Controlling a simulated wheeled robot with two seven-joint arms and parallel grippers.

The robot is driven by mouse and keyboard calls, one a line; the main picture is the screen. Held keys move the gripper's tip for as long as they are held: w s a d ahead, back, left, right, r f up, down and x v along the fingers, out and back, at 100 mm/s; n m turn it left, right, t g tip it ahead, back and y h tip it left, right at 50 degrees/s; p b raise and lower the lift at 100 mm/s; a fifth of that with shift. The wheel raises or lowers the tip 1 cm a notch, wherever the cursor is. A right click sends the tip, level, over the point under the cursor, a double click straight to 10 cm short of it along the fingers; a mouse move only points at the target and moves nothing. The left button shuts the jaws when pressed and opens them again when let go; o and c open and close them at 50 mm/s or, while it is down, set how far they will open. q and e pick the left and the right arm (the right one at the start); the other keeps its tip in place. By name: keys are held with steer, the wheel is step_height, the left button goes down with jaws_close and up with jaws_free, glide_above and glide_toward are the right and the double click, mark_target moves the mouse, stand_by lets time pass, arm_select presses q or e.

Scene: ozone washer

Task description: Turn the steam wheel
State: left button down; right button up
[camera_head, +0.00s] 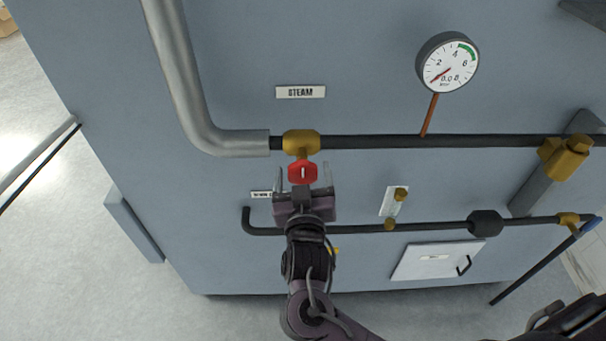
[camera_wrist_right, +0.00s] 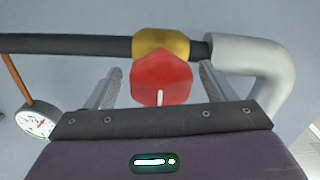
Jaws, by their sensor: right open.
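The red steam wheel (camera_head: 303,173) sits on a brass valve (camera_head: 301,142) on the upper pipe, below the STEAM label (camera_head: 300,92). My right gripper (camera_head: 304,177) is open, with one finger on each side of the wheel. In the right wrist view the wheel (camera_wrist_right: 161,79) shows between the two fingers, with gaps on both sides, and a short white mark on it points straight down. I cannot tell how deep the wheel lies between the fingers. My left gripper is not in view.
A round pressure gauge (camera_head: 448,63) stands on a copper stem at the right. A thick silver pipe (camera_head: 185,90) bends into the valve from the left. A lower black pipe (camera_head: 350,229) and a white hatch (camera_head: 437,261) lie below. The blue-grey panel above is mostly clear.

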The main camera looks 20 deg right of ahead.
steer(key=shift+c, duration=0.3)
steer(key=c, duration=0.9)
